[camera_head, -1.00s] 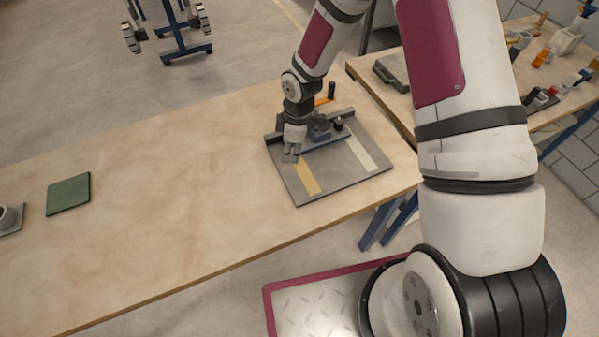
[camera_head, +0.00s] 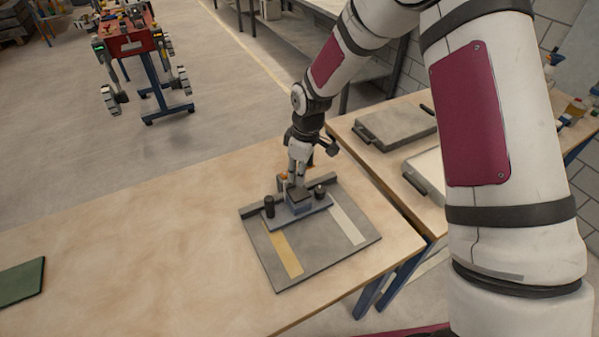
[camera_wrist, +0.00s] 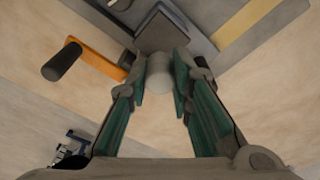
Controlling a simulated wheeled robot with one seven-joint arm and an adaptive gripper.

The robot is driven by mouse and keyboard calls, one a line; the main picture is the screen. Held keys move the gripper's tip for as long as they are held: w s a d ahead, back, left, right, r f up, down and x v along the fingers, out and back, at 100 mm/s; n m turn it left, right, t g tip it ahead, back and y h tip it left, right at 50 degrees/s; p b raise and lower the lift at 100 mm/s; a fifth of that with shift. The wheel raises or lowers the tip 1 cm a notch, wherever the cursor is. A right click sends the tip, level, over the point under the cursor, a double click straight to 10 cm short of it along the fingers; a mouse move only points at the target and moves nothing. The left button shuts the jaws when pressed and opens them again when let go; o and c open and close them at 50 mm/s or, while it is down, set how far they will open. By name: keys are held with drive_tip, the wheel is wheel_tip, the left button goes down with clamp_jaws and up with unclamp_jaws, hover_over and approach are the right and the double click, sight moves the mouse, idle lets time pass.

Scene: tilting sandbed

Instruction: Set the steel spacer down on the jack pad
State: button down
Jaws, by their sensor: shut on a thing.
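My gripper (camera_wrist: 160,88) is shut on the steel spacer (camera_wrist: 158,72), a pale grey round piece seen between the green-lined fingers in the wrist view. In the head view my gripper (camera_head: 298,180) is above or just behind the small blue-grey jack on the grey plate. The jack's dark square pad (camera_wrist: 165,33) lies just beyond the spacer in the wrist view, and the pad (camera_head: 299,195) also shows in the head view. I cannot tell whether the spacer touches the pad. The spacer cannot be made out in the head view.
The grey plate (camera_head: 312,262) carries a yellow strip (camera_head: 283,253) and a pale strip. Black knobs (camera_head: 269,206) stand beside the jack. In the wrist view an orange bar (camera_wrist: 98,62) with a black handle (camera_wrist: 62,62) lies at left. A green mat (camera_head: 20,281) lies far left; the wood between is clear.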

sight(298, 192)
drive_tip(key=shift+f+b, duration=0.7)
drive_tip(key=shift+f, duration=1.5)
drive_tip(key=shift+a+f, duration=0.1)
drive_tip(key=shift+f, duration=0.4)
drive_tip(key=c, duration=1.3)
unclamp_jaws()
drive_tip(key=shift+c, duration=0.2)
drive_tip(key=o, duration=0.5)
